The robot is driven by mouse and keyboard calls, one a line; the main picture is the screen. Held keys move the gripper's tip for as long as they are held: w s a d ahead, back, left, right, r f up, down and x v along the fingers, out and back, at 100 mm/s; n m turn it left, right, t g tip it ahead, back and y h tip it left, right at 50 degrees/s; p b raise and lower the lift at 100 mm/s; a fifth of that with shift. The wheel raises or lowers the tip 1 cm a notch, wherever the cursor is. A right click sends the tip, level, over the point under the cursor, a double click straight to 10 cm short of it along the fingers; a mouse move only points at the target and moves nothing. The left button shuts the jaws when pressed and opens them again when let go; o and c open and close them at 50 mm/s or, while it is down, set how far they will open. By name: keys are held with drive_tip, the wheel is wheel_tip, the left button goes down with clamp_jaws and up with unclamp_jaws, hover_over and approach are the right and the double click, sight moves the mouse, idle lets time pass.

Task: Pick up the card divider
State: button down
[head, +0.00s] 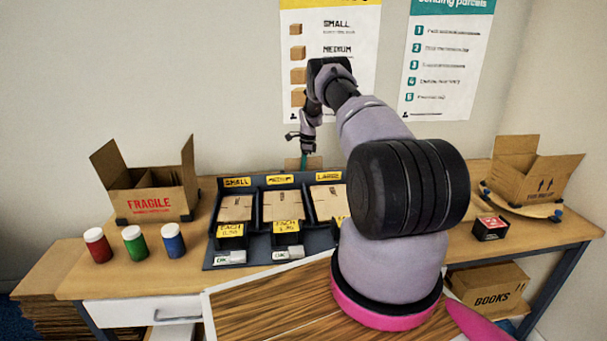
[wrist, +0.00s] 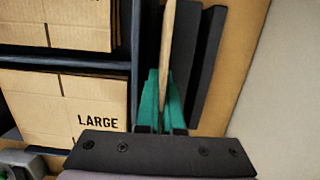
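The card divider (wrist: 168,40) is a thin tan sheet, seen edge-on in the wrist view. My gripper (wrist: 162,85) has teal fingers, one on each side of the sheet, closed against its faces. In the head view my gripper (head: 307,155) points down behind the black carton rack, at a small tan piece of the divider (head: 292,163). The rack hides the divider's lower part there, so I cannot tell whether it is clear of its support.
Dark upright slabs (wrist: 207,70) stand right of the divider. The rack (head: 262,254) holds flat cartons marked small, medium and large. A FRAGILE box (head: 152,202) and several jars stand left. An open box (head: 530,182) and a small dark box (head: 491,228) stand right.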

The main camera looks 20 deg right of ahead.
idle(0.3)
wheel_tip(320, 180, up, 27)
idle(1.4)
